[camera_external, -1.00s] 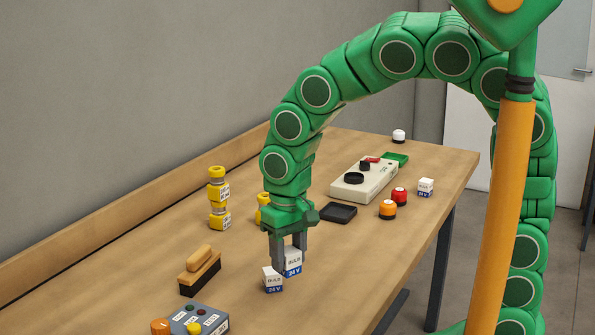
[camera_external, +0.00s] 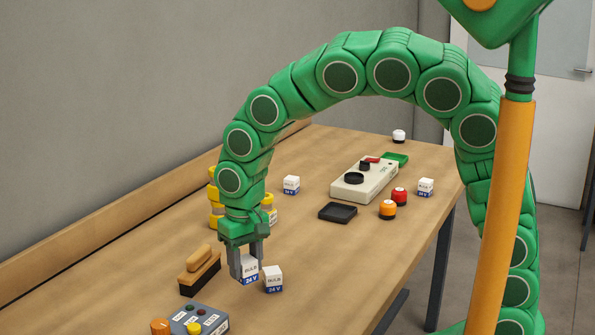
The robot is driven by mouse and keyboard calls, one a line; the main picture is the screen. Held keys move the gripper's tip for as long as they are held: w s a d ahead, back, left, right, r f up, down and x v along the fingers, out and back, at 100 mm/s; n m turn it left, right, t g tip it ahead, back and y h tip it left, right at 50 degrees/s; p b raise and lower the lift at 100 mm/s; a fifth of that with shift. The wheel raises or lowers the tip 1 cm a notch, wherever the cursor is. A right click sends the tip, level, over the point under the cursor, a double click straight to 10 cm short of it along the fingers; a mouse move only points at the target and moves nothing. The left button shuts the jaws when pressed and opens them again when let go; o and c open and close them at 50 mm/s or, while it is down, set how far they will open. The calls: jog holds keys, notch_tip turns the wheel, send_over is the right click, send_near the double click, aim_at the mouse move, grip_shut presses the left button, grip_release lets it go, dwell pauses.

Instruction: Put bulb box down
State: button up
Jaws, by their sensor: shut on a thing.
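My gripper (camera_external: 248,267) points down and is shut on a white-and-blue bulb box (camera_external: 250,272), which looks upright between the fingers. The held box is at or just above the wooden table (camera_external: 330,255); I cannot tell whether it touches. A second bulb box (camera_external: 273,279) stands on the table just right of the held one, close beside it. A third bulb box (camera_external: 291,185) stands farther back, and a fourth (camera_external: 425,187) stands near the right edge.
A brush (camera_external: 200,270) and a grey button box (camera_external: 194,322) lie left and in front of my gripper. Yellow pieces (camera_external: 215,205) stand partly hidden behind the arm. A black tray (camera_external: 338,212), orange and red lamps (camera_external: 388,209) and a pale tester (camera_external: 365,180) lie farther right.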

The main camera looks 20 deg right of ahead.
jog(key=shift+w+a+f, duration=0.45)
jog(key=shift+a+f, duration=0.15)
jog(key=shift+f, duration=0.35)
jog(key=shift+w+a+f, duration=0.5)
jog(key=shift+a+f, duration=0.15)
jog(key=shift+f, duration=0.35)
jog(key=shift+w+a+f, duration=0.45)
jog(key=shift+a+f, duration=0.15)
jog(key=shift+f, duration=1.9)
jog(key=o, duration=1)
jog(key=shift+f, duration=0.15)
jog(key=shift+o, duration=0.2)
notch_tip(320, 180, up, 12)
jog(key=shift+r, duration=0.2)
